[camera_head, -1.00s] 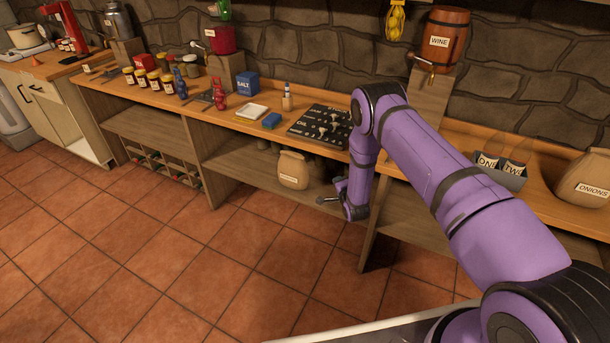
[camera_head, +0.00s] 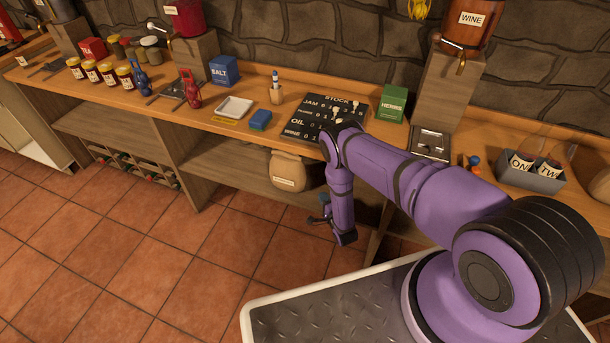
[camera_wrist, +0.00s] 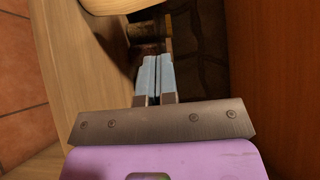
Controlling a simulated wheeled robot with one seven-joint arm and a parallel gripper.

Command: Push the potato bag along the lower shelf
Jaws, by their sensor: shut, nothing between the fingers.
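The potato bag (camera_head: 287,172) is a tan sack with a pale label, upright on the lower shelf (camera_head: 228,172) under the counter. My gripper (camera_head: 318,219) hangs low at the front of the shelf, to the right of the bag in the head view. In the wrist view its two pale blue fingers (camera_wrist: 154,80) are shut together and empty. A tan rounded shape at the top edge there is probably the bag; I cannot tell whether the fingers touch it.
The counter (camera_head: 190,113) above the shelf carries a chalkboard (camera_head: 318,118), a blue salt box (camera_head: 223,70) and a green herb box (camera_head: 391,103). An upright panel (camera_head: 178,165) bounds the shelf on the left. The tiled floor (camera_head: 140,240) in front is clear.

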